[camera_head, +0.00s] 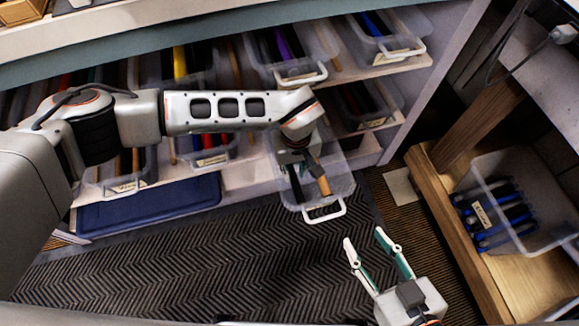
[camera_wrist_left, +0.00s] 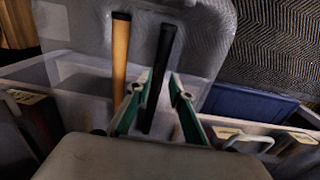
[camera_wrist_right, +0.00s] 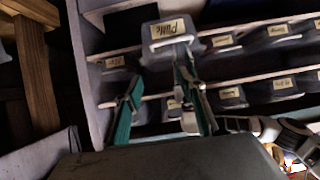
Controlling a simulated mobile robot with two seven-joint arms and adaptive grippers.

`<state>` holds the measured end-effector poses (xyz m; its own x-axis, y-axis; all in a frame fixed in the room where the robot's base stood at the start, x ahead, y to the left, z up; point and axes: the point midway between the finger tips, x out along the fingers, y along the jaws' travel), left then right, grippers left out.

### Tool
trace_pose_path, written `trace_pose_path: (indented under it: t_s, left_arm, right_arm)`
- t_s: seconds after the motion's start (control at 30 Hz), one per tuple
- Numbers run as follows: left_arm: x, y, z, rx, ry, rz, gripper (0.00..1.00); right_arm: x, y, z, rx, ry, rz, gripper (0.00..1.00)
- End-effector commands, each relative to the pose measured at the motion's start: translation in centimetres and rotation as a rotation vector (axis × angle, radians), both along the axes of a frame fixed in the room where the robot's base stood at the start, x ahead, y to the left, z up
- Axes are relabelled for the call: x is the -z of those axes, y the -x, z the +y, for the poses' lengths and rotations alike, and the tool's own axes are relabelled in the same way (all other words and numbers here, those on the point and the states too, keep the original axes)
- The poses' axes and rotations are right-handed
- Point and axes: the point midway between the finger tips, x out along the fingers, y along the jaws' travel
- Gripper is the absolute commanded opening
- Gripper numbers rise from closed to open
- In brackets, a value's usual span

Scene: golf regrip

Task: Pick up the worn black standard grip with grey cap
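A black grip (camera_wrist_left: 157,85) stands up from a clear bin (camera_wrist_left: 75,75) in the left wrist view, its top end dark greyish; wear cannot be made out. A tan grip (camera_wrist_left: 121,52) stands to its left. In the head view the black grip (camera_head: 295,184) and tan grip (camera_head: 323,184) show in the pulled-out bin (camera_head: 340,186). My left gripper (camera_wrist_left: 155,86) is open, its green-padded fingers on either side of the black grip with gaps visible. In the head view it (camera_head: 294,166) is over the bin. My right gripper (camera_head: 364,238) is open and empty over the floor.
Shelves hold several clear bins of coloured grips, such as a purple one (camera_head: 283,44). A blue lid (camera_head: 150,206) lies low at left. A wooden stand at right carries a clear bin (camera_head: 545,205) of blue-black grips. The patterned floor mat (camera_head: 200,265) is clear.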

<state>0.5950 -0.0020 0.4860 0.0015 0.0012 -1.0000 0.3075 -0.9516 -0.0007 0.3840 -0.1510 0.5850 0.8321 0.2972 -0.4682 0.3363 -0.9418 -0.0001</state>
Motion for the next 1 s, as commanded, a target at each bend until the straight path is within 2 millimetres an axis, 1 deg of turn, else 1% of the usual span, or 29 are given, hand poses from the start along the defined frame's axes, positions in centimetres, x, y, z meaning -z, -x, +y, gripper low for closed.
trace_pose_path:
  t_s: [0.03, 0.13, 0.2, 0.3, 0.47, 0.6, 0.63, 0.67, 0.7, 1.0]
  left_arm:
    - [1.2, 0.3, 0.0, -0.001, 0.001, 0.011, 0.21]
    - [3.0, 0.5, 0.0, -0.002, 0.001, 0.017, 0.21]
    - [4.0, 0.4, 0.0, -0.002, 0.001, 0.016, 0.21]
    - [4.8, 0.3, 0.0, -0.002, 0.001, 0.011, 0.21]
    - [4.9, -0.1, 0.0, -0.001, 0.001, 0.003, 0.21]
    - [4.7, -0.1, 0.0, -0.001, 0.001, 0.001, 0.21]
    - [4.7, -0.1, 0.0, -0.001, 0.001, 0.001, 0.19]
    - [4.7, -0.1, 0.0, -0.001, 0.001, 0.001, 0.11]
    - [4.7, -0.1, 0.0, -0.001, 0.001, 0.001, 0.01]
    - [4.7, -0.1, 0.0, -0.001, 0.002, 0.002, 0.00]
  right_arm:
    - [0.2, 0.1, 0.2, 0.002, -0.009, 0.004, 0.40]
    - [0.2, 0.0, 0.6, 0.007, -0.033, 0.003, 0.40]
    - [-0.2, -0.2, 0.9, 0.011, -0.052, -0.004, 0.40]
    - [-0.6, -0.5, 1.2, 0.014, -0.069, -0.013, 0.40]
    - [-1.4, -0.9, 1.3, 0.015, -0.079, -0.028, 0.40]
    - [-1.5, -0.9, 1.3, 0.016, -0.079, -0.031, 0.40]
    - [-1.5, -0.9, 1.3, 0.016, -0.079, -0.031, 0.40]
    - [-1.5, -0.9, 1.3, 0.016, -0.079, -0.031, 0.40]
    - [-1.5, -0.9, 1.3, 0.015, -0.080, -0.031, 0.40]
    - [-1.3, -0.8, 1.3, 0.014, -0.077, -0.028, 0.40]
